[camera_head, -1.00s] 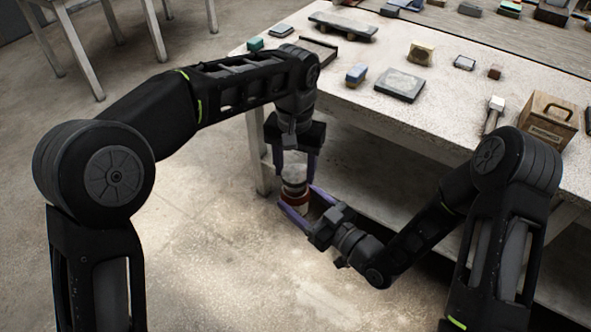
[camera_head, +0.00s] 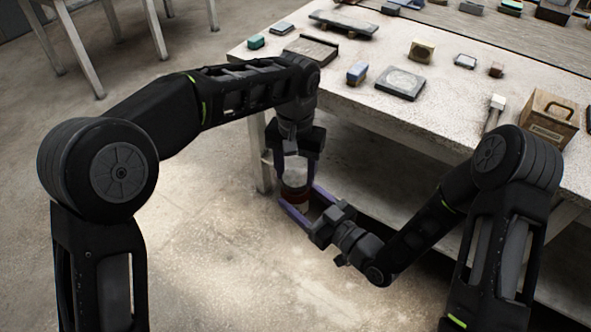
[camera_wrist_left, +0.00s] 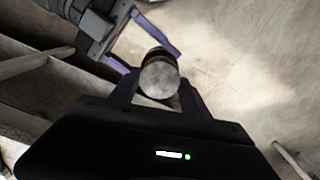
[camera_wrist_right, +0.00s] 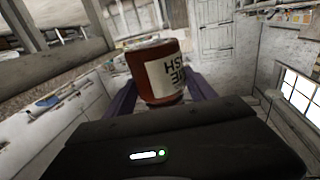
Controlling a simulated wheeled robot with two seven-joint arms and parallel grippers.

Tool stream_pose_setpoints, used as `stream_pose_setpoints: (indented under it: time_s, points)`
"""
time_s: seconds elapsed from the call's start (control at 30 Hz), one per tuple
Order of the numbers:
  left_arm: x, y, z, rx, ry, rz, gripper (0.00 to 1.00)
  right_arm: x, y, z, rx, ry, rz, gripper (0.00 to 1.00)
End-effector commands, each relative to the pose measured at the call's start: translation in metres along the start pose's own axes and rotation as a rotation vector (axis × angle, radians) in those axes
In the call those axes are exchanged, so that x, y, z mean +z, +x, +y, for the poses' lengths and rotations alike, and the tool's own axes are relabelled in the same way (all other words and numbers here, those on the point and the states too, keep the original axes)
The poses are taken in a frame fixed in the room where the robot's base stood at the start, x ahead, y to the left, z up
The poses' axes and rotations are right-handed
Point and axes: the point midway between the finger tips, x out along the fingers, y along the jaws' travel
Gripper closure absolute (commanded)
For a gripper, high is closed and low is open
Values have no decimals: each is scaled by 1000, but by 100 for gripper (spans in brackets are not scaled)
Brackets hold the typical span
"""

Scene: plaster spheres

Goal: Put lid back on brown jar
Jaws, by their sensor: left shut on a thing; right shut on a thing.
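My left gripper (camera_head: 295,176) points down and is shut on a grey round lid (camera_head: 294,181). In the left wrist view, the lid (camera_wrist_left: 159,80) shows as a pale disc between the purple fingers. The brown jar (camera_head: 293,198) is just below the lid in the head view. My right gripper (camera_head: 301,199) comes from the right and is shut on it. In the right wrist view, the jar (camera_wrist_right: 150,76) is red-brown with a white label with dark letters. Whether lid and jar touch, I cannot tell.
The long table (camera_head: 445,128) stands behind and right of the grippers, its front edge close to them. It carries small blocks, a dark slab (camera_head: 400,83) and a wooden box (camera_head: 547,117). The floor (camera_head: 215,230) in front is clear.

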Motion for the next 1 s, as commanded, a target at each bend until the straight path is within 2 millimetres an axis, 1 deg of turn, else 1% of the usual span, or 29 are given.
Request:
stream_pose_setpoints:
  time_s: [0.47, 1.0]
  points:
    - [0, 0, 0, 0, 0, 1, 83, -2, 0, 0, -1, -1, 4, 100]
    - [0, 10, 0, 0, 0, 0, 83, -2, 0, 0, -1, -1, 4, 100]
